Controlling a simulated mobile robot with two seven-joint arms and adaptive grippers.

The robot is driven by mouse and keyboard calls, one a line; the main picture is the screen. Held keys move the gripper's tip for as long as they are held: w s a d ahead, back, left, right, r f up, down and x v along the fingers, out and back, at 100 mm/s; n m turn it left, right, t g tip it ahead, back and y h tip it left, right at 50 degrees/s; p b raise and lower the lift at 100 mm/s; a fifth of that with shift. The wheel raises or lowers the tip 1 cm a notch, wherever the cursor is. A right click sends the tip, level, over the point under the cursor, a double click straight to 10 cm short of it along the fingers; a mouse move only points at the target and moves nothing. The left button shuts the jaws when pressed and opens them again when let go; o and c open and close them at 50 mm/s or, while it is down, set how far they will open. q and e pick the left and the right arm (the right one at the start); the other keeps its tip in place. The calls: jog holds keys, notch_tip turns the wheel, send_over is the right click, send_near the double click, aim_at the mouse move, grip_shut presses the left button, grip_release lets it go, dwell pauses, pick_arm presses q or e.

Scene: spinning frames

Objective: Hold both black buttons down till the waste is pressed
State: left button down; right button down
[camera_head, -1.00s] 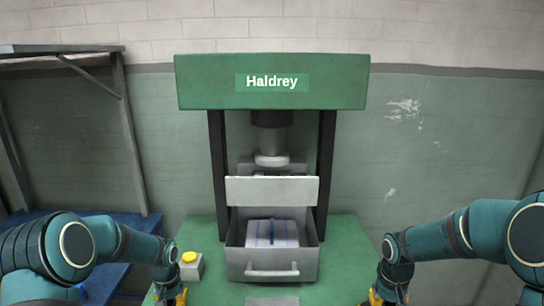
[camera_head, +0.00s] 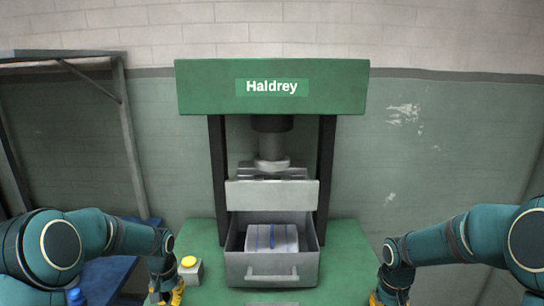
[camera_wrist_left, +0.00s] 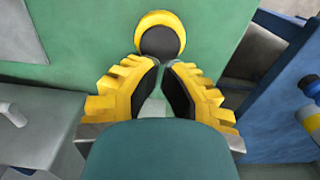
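The green press (camera_head: 340,87) marked Haldrey stands in the middle. Its ram (camera_head: 271,150) hangs above an open grey drawer (camera_head: 285,269) that holds a pale bale of waste (camera_head: 284,238) with a blue strap. In the left wrist view a black button (camera_wrist_left: 160,42) sits in a yellow ring on the green surface. My left gripper (camera_head: 172,298) is low at the left front of the press. In its wrist view the yellow fingers (camera_wrist_left: 161,65) come together just short of the black button, empty. My right gripper (camera_head: 376,299) is cut off at the bottom edge. The second black button is not visible.
A grey box with a yellow button (camera_head: 188,262) stands on the green bench (camera_head: 203,236), close beside my left gripper. A blue table (camera_head: 104,276) and a metal frame (camera_head: 130,140) stand at the left. A blue bottle (camera_head: 76,297) is partly cut off.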

pick_arm(q)
jog(key=s+r, duration=0.3)
jog(key=s, duration=0.4)
dwell(0.4)
